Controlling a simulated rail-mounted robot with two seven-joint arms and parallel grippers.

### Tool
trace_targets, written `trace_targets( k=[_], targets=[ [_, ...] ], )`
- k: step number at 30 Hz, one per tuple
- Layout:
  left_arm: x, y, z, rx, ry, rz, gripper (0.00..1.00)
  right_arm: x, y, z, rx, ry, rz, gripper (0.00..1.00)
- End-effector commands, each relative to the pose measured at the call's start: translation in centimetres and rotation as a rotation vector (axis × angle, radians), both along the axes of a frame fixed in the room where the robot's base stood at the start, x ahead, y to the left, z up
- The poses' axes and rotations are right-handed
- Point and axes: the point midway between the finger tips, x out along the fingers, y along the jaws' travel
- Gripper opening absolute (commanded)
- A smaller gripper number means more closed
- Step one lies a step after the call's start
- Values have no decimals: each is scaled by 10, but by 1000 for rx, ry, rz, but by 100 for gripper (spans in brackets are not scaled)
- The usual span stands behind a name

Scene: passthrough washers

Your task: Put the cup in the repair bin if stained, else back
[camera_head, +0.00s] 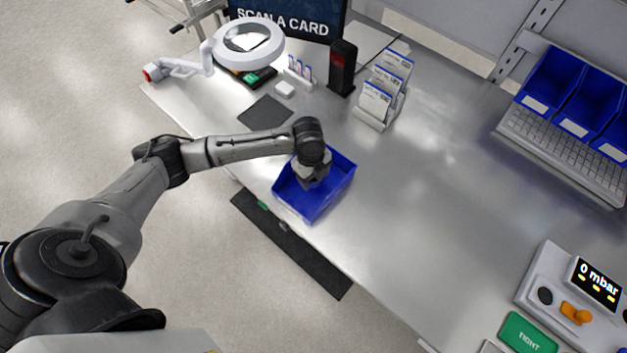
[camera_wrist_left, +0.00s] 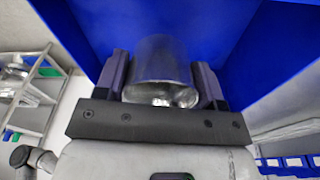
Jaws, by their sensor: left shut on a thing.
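The blue bin (camera_head: 330,197) stands near the front edge of the metal bench. My left gripper (camera_head: 311,178) points down into it, and its fingertips are hidden in the head view. In the left wrist view, the gripper is shut on a grey metallic cup (camera_wrist_left: 162,62), with one finger on each side. Blue bin walls (camera_wrist_left: 225,30) surround the cup there. I cannot tell whether the cup touches the bin floor. No clear stain shows on the visible side of the cup; the rest is hidden. My right gripper is not in view.
A ring magnifier lamp (camera_head: 248,43), a dark post (camera_head: 342,68) and a card rack (camera_head: 384,92) stand behind the bin. Blue bins (camera_head: 548,80) sit at the far right, and a gauge device (camera_head: 570,290) is at front right. The bench middle is clear.

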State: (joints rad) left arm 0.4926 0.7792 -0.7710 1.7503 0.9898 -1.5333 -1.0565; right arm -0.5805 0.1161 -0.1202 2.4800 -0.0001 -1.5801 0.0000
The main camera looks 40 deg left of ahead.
Motion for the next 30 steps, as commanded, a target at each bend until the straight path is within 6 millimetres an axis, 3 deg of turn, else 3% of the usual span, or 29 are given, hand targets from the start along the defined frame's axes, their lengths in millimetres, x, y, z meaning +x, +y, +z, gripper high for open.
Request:
trace_targets(
  k=[12, 24, 25, 30],
  targets=[
    [0, 0, -38, 1, 1, 1, 35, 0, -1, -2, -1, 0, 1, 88],
    [0, 0, -41, 1, -1, 0, 35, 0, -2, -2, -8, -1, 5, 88],
    [0, 0, -42, 1, -1, 0, 64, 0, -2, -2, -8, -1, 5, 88],
    [0, 0, -41, 1, -1, 0, 80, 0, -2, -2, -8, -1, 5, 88]
  ],
)
